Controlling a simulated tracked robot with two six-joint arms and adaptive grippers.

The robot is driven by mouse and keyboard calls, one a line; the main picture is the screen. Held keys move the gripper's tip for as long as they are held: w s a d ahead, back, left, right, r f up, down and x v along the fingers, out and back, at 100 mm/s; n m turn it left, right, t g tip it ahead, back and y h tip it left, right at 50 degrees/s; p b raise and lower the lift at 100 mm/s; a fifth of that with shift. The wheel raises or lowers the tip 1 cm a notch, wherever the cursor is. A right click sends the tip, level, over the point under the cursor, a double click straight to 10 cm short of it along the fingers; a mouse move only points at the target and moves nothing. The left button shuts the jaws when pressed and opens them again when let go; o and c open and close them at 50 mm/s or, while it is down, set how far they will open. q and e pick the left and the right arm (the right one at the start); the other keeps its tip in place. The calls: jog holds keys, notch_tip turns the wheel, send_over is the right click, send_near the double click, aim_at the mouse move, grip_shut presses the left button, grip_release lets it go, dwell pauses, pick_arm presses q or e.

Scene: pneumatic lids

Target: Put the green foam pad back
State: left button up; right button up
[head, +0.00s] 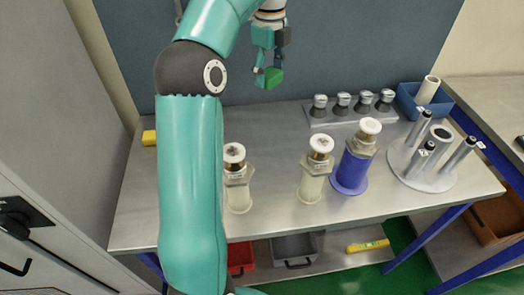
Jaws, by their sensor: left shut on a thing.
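My left gripper (268,74) is at the top middle of the head view, its fingers pointing down. The pad is held in the air, seen against the blue-grey back panel, and appears clear of the bench. Part of the pad is hidden by the fingers. My right gripper is not in view.
On the metal bench (275,222) stand two cream cylinders (239,195) (311,186) and a blue cylinder (351,172). Behind are a rack of grey knobs (342,105) and a blue bin (408,101). A round grey stand with posts (425,178) is right. A yellow block (149,138) lies left.

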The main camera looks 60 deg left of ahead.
pick_arm(q)
jog(key=f, duration=0.1)
jog(key=s+a+f, duration=0.1)
jog(key=f+b, duration=0.1)
jog(key=shift+s+a+f+n, duration=0.1)
jog(key=shift+s+a+n, duration=0.15)
jog(key=shift+s+n, duration=0.05)
jog(key=b, duration=0.2)
send_over(261, 141)
notch_tip(261, 141, down, 13)
jog(key=shift+d, duration=0.1)
jog(key=shift+f, duration=2.55)
jog(key=o, duration=1.1)
notch_tip(261, 141, up, 12)
jog(key=shift+p, duration=0.45)
